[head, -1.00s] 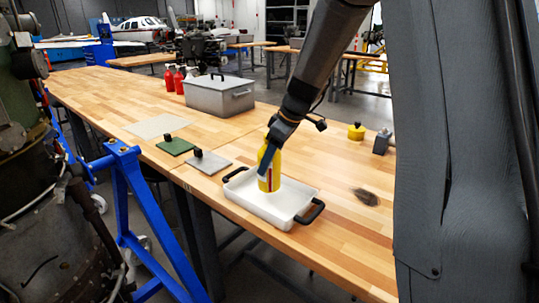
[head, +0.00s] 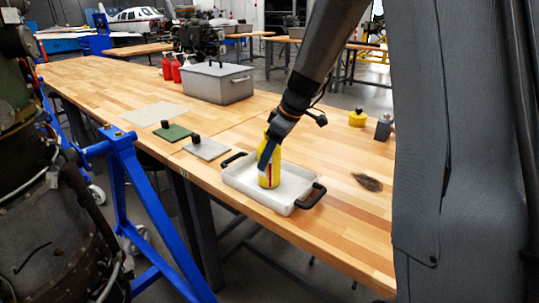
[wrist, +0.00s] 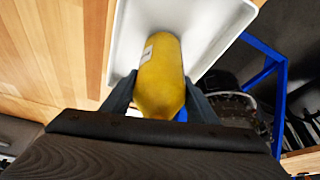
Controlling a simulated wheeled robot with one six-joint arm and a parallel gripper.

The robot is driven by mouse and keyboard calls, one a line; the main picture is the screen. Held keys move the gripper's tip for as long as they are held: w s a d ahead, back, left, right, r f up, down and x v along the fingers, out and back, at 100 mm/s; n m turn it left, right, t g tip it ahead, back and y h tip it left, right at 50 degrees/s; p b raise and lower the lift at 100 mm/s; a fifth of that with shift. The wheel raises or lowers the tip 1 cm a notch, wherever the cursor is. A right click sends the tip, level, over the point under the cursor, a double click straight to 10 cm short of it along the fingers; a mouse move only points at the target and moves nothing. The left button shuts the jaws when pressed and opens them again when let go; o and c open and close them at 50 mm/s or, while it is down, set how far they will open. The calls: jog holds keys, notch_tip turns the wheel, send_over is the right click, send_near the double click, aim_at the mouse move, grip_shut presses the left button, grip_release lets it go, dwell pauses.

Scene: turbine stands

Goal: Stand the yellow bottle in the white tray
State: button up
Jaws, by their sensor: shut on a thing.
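The yellow bottle (head: 268,172) is upright in the white tray (head: 292,206), near its middle. Its base appears to be on or just above the tray floor; I cannot tell which. My gripper (head: 270,150) is shut on the bottle from above. In the wrist view the bottle (wrist: 160,80) lies between the two fingers, with the white tray (wrist: 205,22) behind it. Part of the bottle is hidden by a finger in the head view.
A grey lidded box (head: 218,83) and red bottles (head: 172,68) stand farther back. A grey plate (head: 205,149) and a green plate (head: 172,132) lie left of the tray. A dark patch (head: 368,182) is to the right. A blue stand (head: 130,190) is beside the table.

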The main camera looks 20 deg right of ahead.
aim_at(278, 149)
jog(key=shift+f, duration=0.2)
jog(key=o, duration=1.8)
jog(key=shift+c, duration=0.2)
jog(key=shift+p+v, duration=1.5)
jog(key=shift+v, duration=2.05)
